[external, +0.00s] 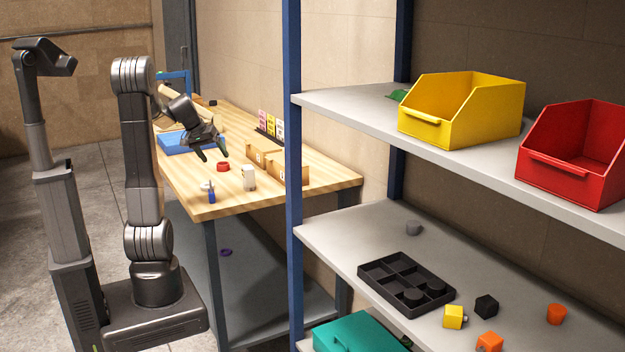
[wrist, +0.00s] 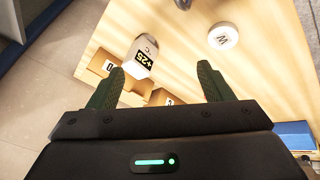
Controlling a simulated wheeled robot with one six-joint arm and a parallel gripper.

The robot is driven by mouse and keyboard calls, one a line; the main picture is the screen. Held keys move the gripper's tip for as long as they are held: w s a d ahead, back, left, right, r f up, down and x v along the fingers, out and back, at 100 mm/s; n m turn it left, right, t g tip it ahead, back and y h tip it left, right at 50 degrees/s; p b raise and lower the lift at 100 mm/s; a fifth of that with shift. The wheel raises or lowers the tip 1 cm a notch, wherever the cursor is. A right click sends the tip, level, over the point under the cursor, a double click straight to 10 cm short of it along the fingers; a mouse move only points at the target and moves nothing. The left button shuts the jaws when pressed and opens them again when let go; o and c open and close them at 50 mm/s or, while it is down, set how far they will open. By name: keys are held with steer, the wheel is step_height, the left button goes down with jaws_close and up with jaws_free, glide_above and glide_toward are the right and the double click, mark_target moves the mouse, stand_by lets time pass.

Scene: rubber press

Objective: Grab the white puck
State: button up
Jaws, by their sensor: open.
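The white puck (wrist: 223,36) is a small round disc marked with a dark "W". It lies flat on the wooden bench, near the top of the wrist view. In the external view a small pale shape (external: 206,185) near the bench's front edge appears to be this puck, beside a blue item. My gripper (external: 212,155) is open and empty above the bench, apart from the puck. In the wrist view its two dark fingers (wrist: 160,85) are spread, and the puck shows beyond the right fingertip.
A pale block labelled "+25" (wrist: 144,55) stands near the puck, also in the external view (external: 249,178). A red round item (external: 222,166), cardboard boxes (external: 265,162) and a blue tray (external: 180,147) are on the bench (external: 240,199). Shelving with bins stands right.

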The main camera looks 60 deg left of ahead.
steer(key=s+a+f+m+g, duration=0.1)
steer(key=s+a+m, duration=0.4)
steer(key=s+a, duration=0.25)
glide_toward(206, 185)
steer(key=f, duration=0.1)
steer(key=w+f, duration=0.1)
steer(key=shift+a+f+y, duration=0.1)
steer(key=shift+f+y, duration=0.2)
steer(key=shift+y, duration=0.1)
steer(key=shift+d+p+x, duration=0.1)
steer(key=shift+p+x, duration=0.3)
steer(key=shift+x, duration=0.95)
steer(key=shift+d+p+x, duration=0.15)
steer(key=shift+p+x, duration=0.2)
steer(key=shift+x, duration=1)
steer(key=shift+w, duration=0.1)
steer(key=c, duration=1)
